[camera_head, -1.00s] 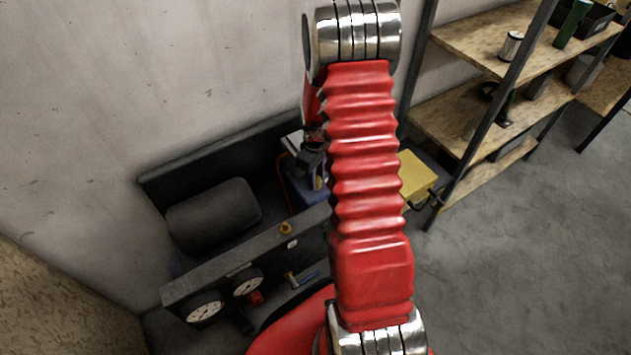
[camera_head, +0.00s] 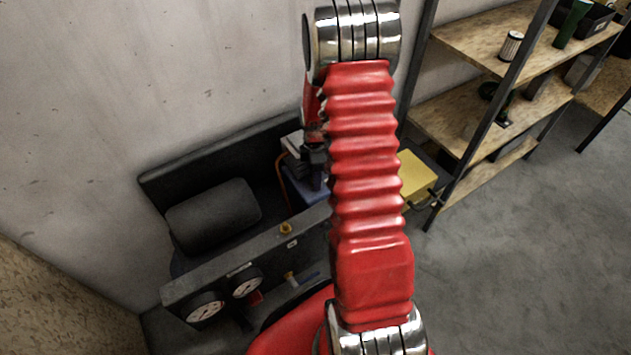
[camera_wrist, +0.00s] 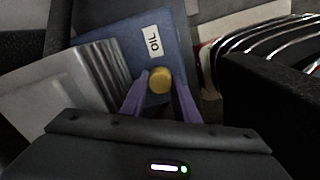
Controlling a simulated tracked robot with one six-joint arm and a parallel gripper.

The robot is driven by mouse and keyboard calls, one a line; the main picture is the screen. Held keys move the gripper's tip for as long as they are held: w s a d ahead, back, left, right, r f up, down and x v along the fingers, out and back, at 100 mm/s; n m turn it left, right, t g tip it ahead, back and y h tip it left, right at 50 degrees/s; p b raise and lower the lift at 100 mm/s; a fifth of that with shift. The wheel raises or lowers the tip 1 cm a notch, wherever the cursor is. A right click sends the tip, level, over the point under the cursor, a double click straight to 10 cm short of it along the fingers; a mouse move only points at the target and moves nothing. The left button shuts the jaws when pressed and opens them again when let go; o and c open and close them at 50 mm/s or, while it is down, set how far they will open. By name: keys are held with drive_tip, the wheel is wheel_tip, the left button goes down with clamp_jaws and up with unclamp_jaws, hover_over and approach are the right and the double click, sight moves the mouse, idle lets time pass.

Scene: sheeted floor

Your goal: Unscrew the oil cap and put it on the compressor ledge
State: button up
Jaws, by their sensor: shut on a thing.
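A round yellow oil cap (camera_wrist: 160,81) shows in the wrist view, in front of a blue block (camera_wrist: 160,45) with a white OIL label (camera_wrist: 149,46). My gripper (camera_wrist: 161,78) has its two purple fingers on either side of the cap and is shut on it. I cannot tell whether the cap is still seated or lifted. In the head view the blue block (camera_head: 308,187) is partly hidden behind my arm, and the cap is hidden. The compressor has a dark cylindrical tank (camera_head: 213,215) and a long grey front ledge (camera_head: 250,256).
Two round gauges, one of them (camera_head: 205,308), sit on the ledge's front. A wall is behind; a shelf rack (camera_head: 490,125) and a yellow panel (camera_head: 416,174) are at right. The floor at right is clear.

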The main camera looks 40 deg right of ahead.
drive_tip(key=o, duration=1.2)
drive_tip(key=shift+c, duration=0.2)
drive_tip(key=shift+c, duration=0.8)
